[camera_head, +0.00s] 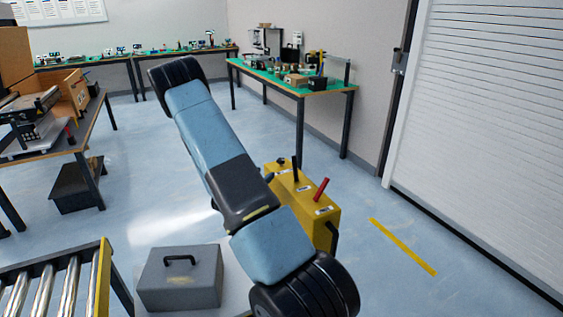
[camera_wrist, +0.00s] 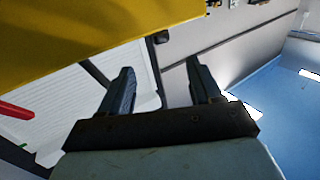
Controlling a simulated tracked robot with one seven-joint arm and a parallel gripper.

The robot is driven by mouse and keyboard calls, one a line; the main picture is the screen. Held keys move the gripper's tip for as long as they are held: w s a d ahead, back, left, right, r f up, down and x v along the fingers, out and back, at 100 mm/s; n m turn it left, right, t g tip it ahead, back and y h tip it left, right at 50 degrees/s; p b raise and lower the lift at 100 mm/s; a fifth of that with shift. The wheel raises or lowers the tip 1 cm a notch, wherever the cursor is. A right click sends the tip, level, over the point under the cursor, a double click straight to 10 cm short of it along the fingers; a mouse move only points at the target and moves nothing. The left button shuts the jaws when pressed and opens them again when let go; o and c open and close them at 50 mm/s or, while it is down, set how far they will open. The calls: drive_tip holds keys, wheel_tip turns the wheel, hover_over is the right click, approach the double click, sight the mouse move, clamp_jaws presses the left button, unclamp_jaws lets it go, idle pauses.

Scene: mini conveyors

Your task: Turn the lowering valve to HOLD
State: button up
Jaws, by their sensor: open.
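A yellow valve box (camera_head: 330,222) stands behind my arm in the head view. A red lever (camera_head: 321,189) and a black lever (camera_head: 295,168) rise from its top, with small white labels beside them that are too small to read. I cannot tell which lever is the lowering valve or how it is set. In the wrist view, the yellow surface (camera_wrist: 90,25) fills the upper left and a red lever (camera_wrist: 16,109) shows at the left edge. My gripper (camera_wrist: 160,80) is open and empty, with its fingers apart and close to the yellow surface. My arm hides my gripper in the head view.
A grey metal case (camera_head: 180,278) sits at the front, beside a roller conveyor (camera_head: 107,285). A green-topped workbench (camera_head: 330,88) stands behind the box. A white shutter door (camera_head: 490,120) is at the right. The floor right of the box is clear, with a yellow stripe (camera_head: 402,246).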

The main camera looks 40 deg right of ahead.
sight(279, 162)
drive_tip(key=x, duration=1.3)
drive_tip(key=shift+d, duration=0.25)
drive_tip(key=shift+c, duration=0.5)
